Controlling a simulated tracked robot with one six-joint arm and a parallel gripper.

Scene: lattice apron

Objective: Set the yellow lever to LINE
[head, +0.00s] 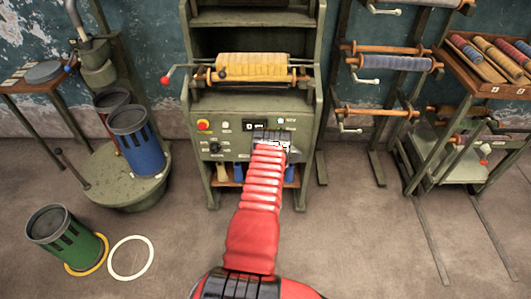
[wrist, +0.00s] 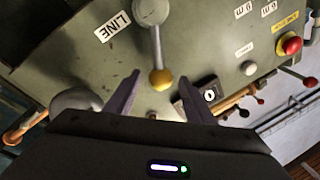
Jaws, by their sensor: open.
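The yellow lever (wrist: 160,79) shows in the wrist view as a pale rod with a yellow ball end, hanging down the picture from a round grey hub (wrist: 150,10). The LINE label (wrist: 112,27) is on the panel to the left of the hub; the rod does not point at it. My gripper (wrist: 159,82) is open, with one finger on each side of the yellow ball and gaps visible on both sides. I cannot tell how deep the ball sits between them. In the head view my arm and gripper (head: 270,140) hide the lever.
The green machine's panel (head: 225,128) has a red button (head: 203,125) and a knob (head: 215,147). A yellow roll (head: 252,67) lies above.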

